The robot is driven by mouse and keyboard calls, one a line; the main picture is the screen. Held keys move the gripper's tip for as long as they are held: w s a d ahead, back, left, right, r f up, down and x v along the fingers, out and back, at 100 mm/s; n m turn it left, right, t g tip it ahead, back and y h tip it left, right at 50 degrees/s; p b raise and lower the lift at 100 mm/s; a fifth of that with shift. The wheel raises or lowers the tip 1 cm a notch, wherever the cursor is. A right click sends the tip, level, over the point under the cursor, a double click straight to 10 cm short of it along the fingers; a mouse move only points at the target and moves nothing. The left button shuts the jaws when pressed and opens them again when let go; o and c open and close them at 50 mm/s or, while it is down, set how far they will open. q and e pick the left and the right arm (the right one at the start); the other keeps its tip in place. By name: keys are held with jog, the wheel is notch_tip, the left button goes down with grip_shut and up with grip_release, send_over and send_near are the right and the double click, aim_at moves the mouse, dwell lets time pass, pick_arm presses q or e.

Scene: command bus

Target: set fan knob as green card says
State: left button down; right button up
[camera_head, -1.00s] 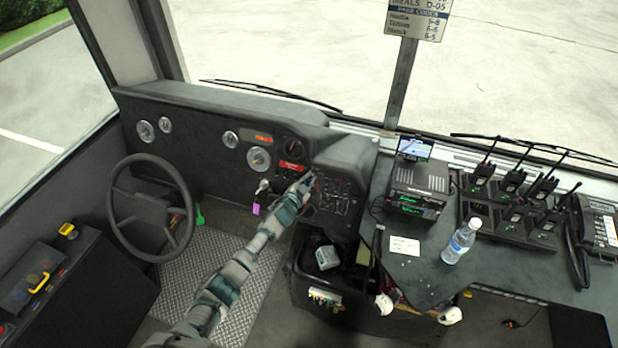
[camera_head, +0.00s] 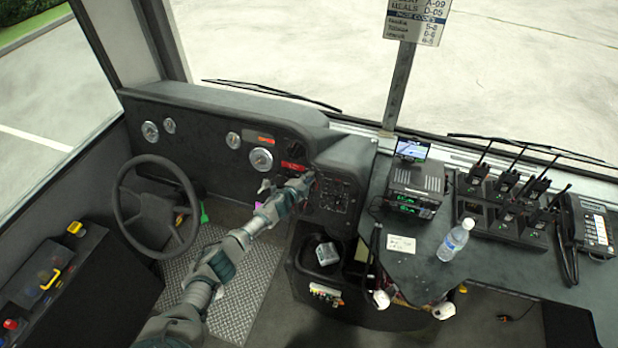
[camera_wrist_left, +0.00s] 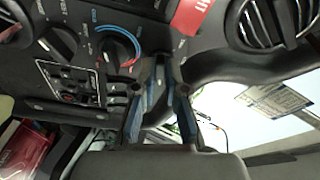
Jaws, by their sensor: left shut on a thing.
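My left gripper (camera_head: 308,180) is at the dark control panel (camera_head: 337,196) right of the steering wheel. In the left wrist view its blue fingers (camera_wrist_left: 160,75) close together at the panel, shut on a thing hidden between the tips. Next to them is a dial with a blue-and-red ring (camera_wrist_left: 121,46), and beyond it another dark knob (camera_wrist_left: 60,42). I cannot make out which knob is the fan knob. A small greenish patch (camera_head: 362,251) shows by the console bin; I cannot tell if it is the green card. My right gripper is not in view.
The steering wheel (camera_head: 155,204) stands left of my arm. The desk at right holds a radio unit (camera_head: 415,190), a white note card (camera_head: 401,244), a water bottle (camera_head: 455,241), several handheld radios in a charger (camera_head: 503,212) and a telephone (camera_head: 592,226).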

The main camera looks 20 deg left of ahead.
pick_arm(q)
jog(key=shift+f, duration=0.2)
dwell(0.3)
jog(key=c, duration=1.2)
grip_release()
jog(key=shift+w, duration=0.1)
jog(key=shift+s+a+r, duration=0.15)
jog(key=shift+s+a, duration=0.05)
jog(key=shift+s, duration=0.15)
jog(key=v, duration=1.1)
